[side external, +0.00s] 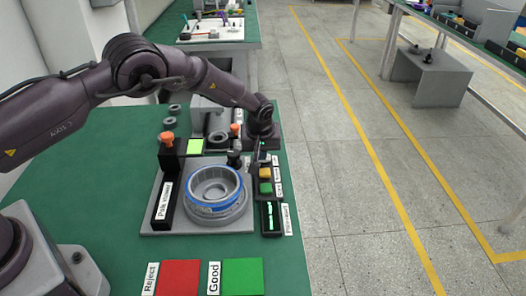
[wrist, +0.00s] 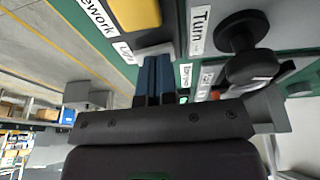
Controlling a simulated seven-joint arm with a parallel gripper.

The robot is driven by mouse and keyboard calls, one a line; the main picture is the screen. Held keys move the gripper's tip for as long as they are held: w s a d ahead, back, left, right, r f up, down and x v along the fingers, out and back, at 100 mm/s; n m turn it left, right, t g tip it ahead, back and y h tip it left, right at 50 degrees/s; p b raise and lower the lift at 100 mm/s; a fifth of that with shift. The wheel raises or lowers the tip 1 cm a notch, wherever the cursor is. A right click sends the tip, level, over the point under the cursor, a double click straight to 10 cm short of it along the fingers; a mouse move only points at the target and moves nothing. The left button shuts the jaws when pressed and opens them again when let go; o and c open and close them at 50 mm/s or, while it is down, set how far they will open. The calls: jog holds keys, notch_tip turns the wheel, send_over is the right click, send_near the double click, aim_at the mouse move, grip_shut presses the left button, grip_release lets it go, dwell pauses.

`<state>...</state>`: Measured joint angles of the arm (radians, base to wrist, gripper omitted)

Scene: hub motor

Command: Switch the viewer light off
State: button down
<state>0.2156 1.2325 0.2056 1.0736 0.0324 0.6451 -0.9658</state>
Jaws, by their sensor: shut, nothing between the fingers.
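My gripper (side external: 259,155) is shut and empty, pointing down at the far right of the grey fixture, by the row of buttons. The black pole viewer (side external: 166,200) stands left of the motor ring. A square panel (side external: 195,146) behind it glows yellow-green. The motor (side external: 215,190), a grey ring with a blue band, sits on the fixture.
An orange-yellow button (side external: 265,173) and a green button (side external: 266,188) lie right of the motor. A black knob (wrist: 247,45) stands beside a "Turn" label (wrist: 200,28). A green-lit display (side external: 270,217), red pad (side external: 179,277) and green pad (side external: 242,276) are nearer the front.

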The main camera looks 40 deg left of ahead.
jog(key=shift+r, duration=0.1)
jog(key=a+v, duration=0.1)
jog(key=v, duration=1.2)
jog(key=shift+r, duration=0.45)
jog(key=shift+w+d, duration=0.15)
jog(key=shift+w+d, duration=0.3)
jog(key=shift+d, duration=0.1)
jog(key=shift+f, duration=0.1)
jog(key=x, duration=1.2)
jog(key=shift+d+f, duration=0.3)
jog(key=shift+f, duration=0.6)
